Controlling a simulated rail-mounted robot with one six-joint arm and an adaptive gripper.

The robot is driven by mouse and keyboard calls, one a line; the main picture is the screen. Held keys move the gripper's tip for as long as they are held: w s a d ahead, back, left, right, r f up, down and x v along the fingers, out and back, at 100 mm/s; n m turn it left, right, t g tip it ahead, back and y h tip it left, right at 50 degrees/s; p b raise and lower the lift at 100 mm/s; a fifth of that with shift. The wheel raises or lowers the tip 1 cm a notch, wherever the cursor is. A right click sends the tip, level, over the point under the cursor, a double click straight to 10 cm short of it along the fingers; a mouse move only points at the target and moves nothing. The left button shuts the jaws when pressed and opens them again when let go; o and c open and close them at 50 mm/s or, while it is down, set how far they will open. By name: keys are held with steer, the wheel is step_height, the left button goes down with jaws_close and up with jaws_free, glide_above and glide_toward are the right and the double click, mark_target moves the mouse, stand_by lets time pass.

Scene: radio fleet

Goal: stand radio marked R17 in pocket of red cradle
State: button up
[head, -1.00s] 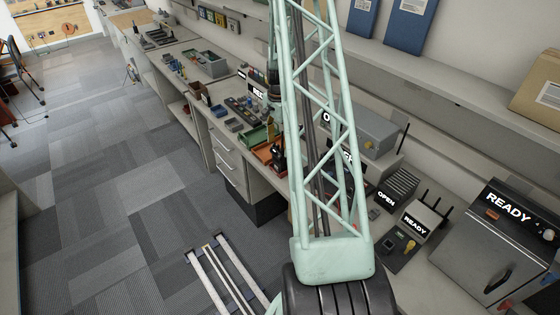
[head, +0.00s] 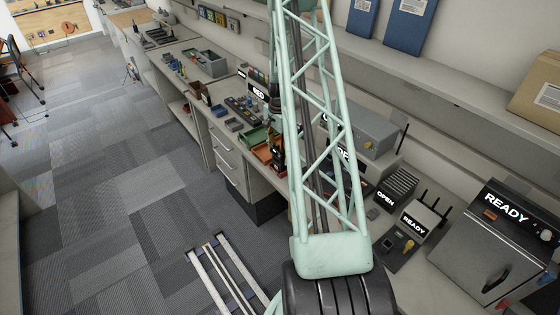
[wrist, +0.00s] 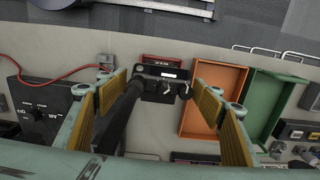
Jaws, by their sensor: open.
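In the wrist view a black radio (wrist: 152,91) stands between my gripper's fingers, its top and thick antenna towards the camera. Its white label (wrist: 160,73) is upside down and too small to read surely. My gripper (wrist: 160,82) is open, with yellow-padded fingers on either side of the radio and visible gaps to it. A red edge (wrist: 165,59) shows just behind the radio, perhaps the red cradle. Whether the radio sits in a pocket cannot be told, as its base is hidden. In the head view a dark upright shape (head: 278,154) is beside the trays, partly behind my arm.
An orange tray (wrist: 183,118) lies close right of my gripper, with a green tray (wrist: 272,120) beyond it. A dark box with a knob (wrist: 42,108) and a red cable (wrist: 62,76) are on the left. The bench edge runs along the far side.

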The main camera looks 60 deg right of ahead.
steer(key=c, duration=1.2)
steer(key=shift+r, duration=0.2)
steer(key=shift+r+b, duration=0.4)
steer(key=shift+r, duration=1.15)
steer(key=s+a, duration=0.3)
steer(key=a, duration=0.1)
steer(key=s+a+r+b, duration=0.1)
steer(key=s+a, duration=0.3)
steer(key=s+a+b, duration=0.1)
steer(key=s+a, duration=0.2)
steer(key=a, duration=0.1)
steer(key=shift+s+r, duration=0.25)
